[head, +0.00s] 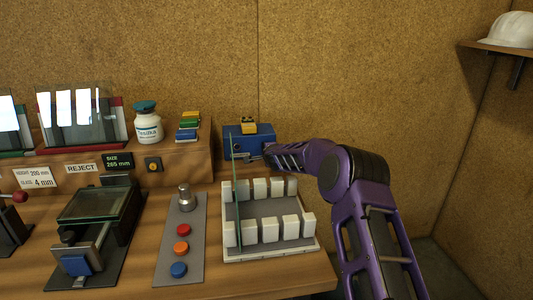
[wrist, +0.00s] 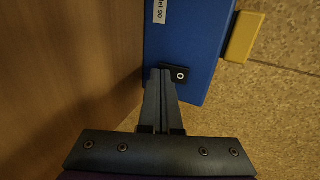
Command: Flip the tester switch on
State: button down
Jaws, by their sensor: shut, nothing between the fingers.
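The tester is a blue box (head: 238,144) with a yellow part (head: 249,124) on top, at the back of the bench in the head view. In the wrist view the blue box (wrist: 190,35) fills the upper middle, with the yellow part (wrist: 243,38) at its right. A small black switch (wrist: 179,74) with a white ring mark is on the box face. My gripper (wrist: 160,72) is shut and empty, its fingertips at the switch's left part, which they cover. I cannot tell whether they touch. In the head view my gripper (head: 268,152) is at the box's right side; the switch is hidden there.
A white-toothed rack (head: 270,250) holding an upright glass pane (head: 236,190) stands in front of the tester. A grey button panel (head: 178,250) is left of it. A bottle (head: 147,125) and stacked coloured blocks (head: 187,127) stand on the raised ledge. A cork wall is behind.

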jog(key=shift+w, duration=0.15)
jog(key=shift+r+p, duration=0.7)
jog(key=shift+r, duration=0.2)
jog(key=shift+f, duration=0.15)
